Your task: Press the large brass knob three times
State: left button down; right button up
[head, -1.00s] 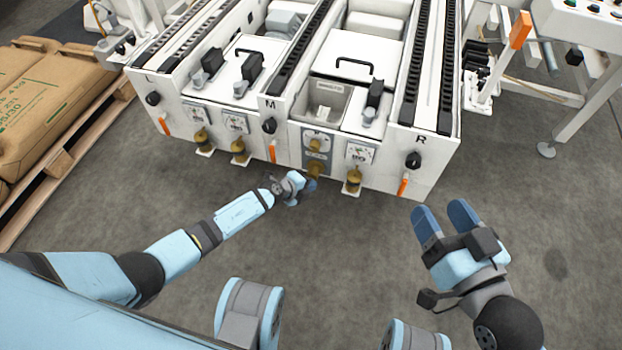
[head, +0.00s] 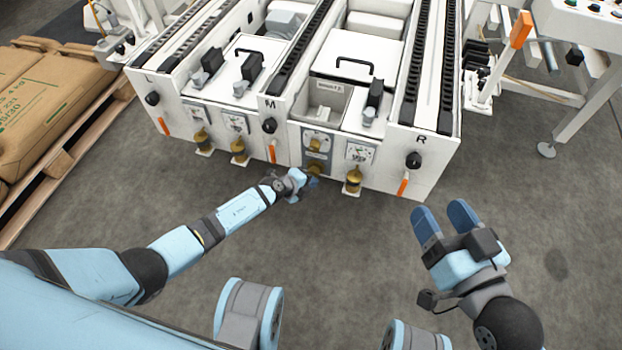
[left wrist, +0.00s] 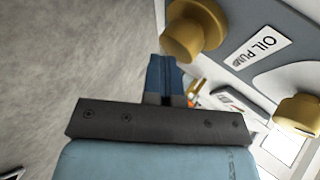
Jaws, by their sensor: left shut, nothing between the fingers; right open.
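The large brass knob (head: 315,169) sticks out low on the grey panel at the front of the white machine. It also shows at the top of the left wrist view (left wrist: 191,33), beside an "OIL PUMP" label. My left gripper (head: 310,182) is shut and empty, its blue fingers (left wrist: 165,72) pointing at the knob's rounded end. The tips look very close to the knob; I cannot tell whether they touch it. In the head view the gripper partly hides the knob. My right gripper (head: 444,220) is open and empty, over the floor at the right.
Another brass part (left wrist: 301,113) sits on the same panel. Brass fittings (head: 353,181) and orange handles (head: 403,185) line the machine front (head: 385,170). A pallet with sacks (head: 50,105) stands at the left. The floor before the machine is clear.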

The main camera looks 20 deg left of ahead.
pick_arm(q)
jog(key=shift+r, duration=0.1)
jog(key=shift+s+p, duration=0.8)
jog(key=shift+s, duration=0.65)
jog(key=s+p, duration=0.2)
jog(key=s, duration=0.3)
jog(key=shift+a, duration=0.15)
dwell(4.0)
